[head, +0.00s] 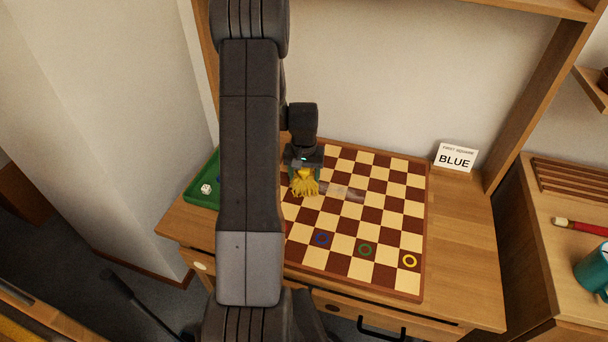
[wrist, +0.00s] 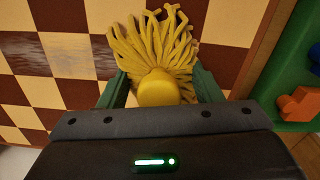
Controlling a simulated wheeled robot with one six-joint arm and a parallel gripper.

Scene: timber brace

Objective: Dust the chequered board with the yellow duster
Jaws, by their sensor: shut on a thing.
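The chequered board (head: 395,207) of brown and cream squares lies flat on the wooden desk. My gripper (head: 304,170) is shut on the yellow duster (head: 305,186), over the board's left part. In the wrist view, the duster's yellow strands (wrist: 155,45) spread between my green fingers, over the squares; whether they touch cannot be told. A greyish smear (head: 345,192) shows on squares just right of the duster, and a greyish patch shows in the wrist view (wrist: 62,55). Blue (head: 322,239), green (head: 365,250) and yellow (head: 410,260) rings mark front squares. My arm hides the board's left edge.
A card (head: 456,157) reading "FIRST SQUARE BLUE" stands behind the board's right corner. A green tray (head: 193,192) with a white die is at left; an orange piece (wrist: 300,103) shows in the wrist view. Desk uprights (head: 540,95) flank the space. The desk right of the board is clear.

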